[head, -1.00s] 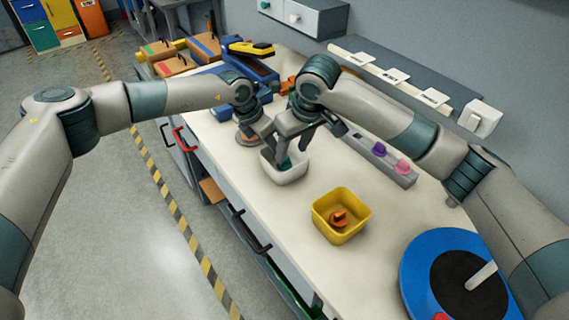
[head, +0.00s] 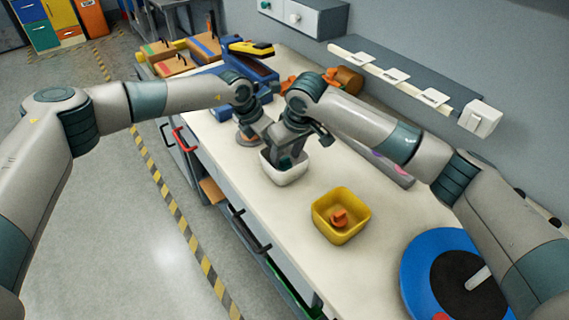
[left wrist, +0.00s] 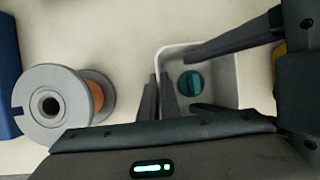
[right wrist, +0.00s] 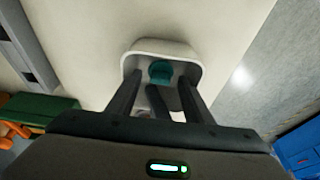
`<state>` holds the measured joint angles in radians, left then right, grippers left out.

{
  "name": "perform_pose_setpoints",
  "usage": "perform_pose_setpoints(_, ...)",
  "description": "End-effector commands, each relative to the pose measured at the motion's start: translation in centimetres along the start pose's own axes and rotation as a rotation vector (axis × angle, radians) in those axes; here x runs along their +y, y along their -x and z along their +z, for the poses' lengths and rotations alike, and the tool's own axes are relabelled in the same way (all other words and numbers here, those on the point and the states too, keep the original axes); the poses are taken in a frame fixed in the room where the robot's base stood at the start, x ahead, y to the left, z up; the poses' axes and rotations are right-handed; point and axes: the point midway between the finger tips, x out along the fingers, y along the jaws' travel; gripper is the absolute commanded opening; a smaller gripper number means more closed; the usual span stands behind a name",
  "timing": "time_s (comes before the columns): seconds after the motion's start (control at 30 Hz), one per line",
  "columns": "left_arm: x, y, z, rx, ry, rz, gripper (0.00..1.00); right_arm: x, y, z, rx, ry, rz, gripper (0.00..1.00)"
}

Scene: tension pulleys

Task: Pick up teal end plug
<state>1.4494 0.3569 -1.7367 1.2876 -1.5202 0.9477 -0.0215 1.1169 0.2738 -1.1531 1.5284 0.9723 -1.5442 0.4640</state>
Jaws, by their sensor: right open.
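The teal end plug (left wrist: 192,83) lies inside the white bin (head: 286,177), and it also shows in the right wrist view (right wrist: 161,72). In the head view the grippers mostly hide it. My right gripper (right wrist: 160,78) is open, its fingers reaching down at the bin with one on each side of the plug in its own view. I cannot see contact with the plug. My left gripper (left wrist: 159,80) has its fingers close together, empty, at the bin's left edge in the left wrist view, beside the plug. The two grippers are very close to each other.
A yellow bin (head: 355,213) with an orange part (head: 339,218) stands nearby. A grey spool (left wrist: 50,106) lies left of the white bin in the left wrist view. A blue round turntable (head: 418,268) is at the front right. The tabletop between the bins is clear.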

Motion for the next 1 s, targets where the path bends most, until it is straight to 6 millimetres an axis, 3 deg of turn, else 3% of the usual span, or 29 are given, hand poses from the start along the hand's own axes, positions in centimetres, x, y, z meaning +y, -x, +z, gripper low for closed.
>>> perform_pose_setpoints(0.43, -0.01, 0.02, 0.03, 0.0, 0.0, 0.0, 0.0, 0.01, -0.02, -0.01, 0.001, -0.001, 0.0, 0.47)
perform_pose_setpoints(0.63, -0.01, 0.02, 0.03, 0.0, 0.0, 0.0, 0.0, 0.02, -0.01, -0.02, 0.001, -0.001, 0.0, 0.03)
perform_pose_setpoints(1.0, -0.01, 0.02, 0.03, 0.0, 0.0, 0.0, 0.0, 0.02, 0.15, -0.08, 0.001, -0.001, 0.0, 0.03)
